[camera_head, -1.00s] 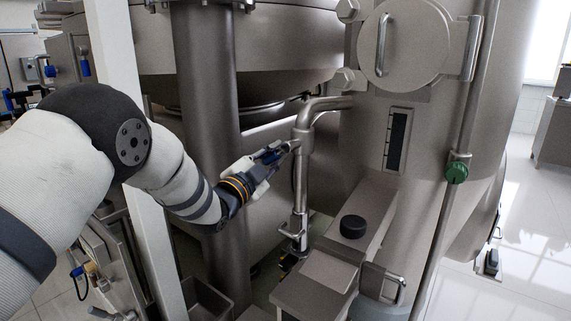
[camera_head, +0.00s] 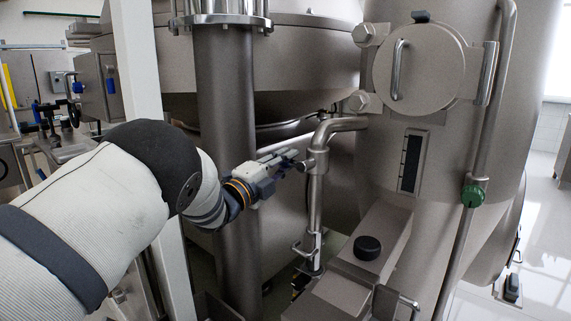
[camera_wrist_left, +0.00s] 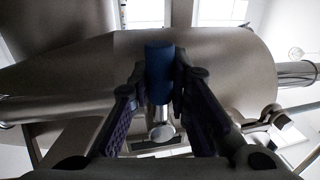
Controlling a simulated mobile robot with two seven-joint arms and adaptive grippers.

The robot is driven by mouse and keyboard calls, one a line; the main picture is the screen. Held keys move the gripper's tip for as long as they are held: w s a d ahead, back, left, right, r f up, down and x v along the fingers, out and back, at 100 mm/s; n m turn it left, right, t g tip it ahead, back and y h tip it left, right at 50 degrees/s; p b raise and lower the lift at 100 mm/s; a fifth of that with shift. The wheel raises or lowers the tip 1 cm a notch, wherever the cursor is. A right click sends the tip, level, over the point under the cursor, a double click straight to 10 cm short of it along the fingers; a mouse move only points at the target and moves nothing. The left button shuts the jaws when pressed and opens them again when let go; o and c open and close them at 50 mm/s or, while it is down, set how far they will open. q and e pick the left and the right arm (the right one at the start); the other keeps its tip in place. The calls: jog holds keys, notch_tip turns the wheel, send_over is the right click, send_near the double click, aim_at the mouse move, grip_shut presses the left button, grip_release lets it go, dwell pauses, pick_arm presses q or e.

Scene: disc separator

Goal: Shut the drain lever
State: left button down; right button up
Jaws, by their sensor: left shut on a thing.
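The drain lever has a blue handle (camera_wrist_left: 159,70), which stands upright between my fingers in the left wrist view, with a shiny metal stem below it. My left gripper (camera_head: 290,160) comes in from the left, beside the vertical drain pipe (camera_head: 315,200). In the left wrist view, its two dark fingers (camera_wrist_left: 160,95) are closed around the handle from both sides. In the head view, the fingers largely hide the handle. My right gripper is not in view.
A thick dark column (camera_head: 228,120) stands close behind my left forearm. The large steel vessel (camera_head: 455,140), with a round hatch (camera_head: 425,65), stands to the right of the pipe. A green knob (camera_head: 473,196) and a black knob (camera_head: 367,247) are farther right.

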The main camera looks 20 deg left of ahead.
pick_arm(q)
jog(key=shift+r, duration=0.15)
dwell(0.3)
jog(key=c, duration=1.5)
grip_release()
jog(key=v, duration=1.2)
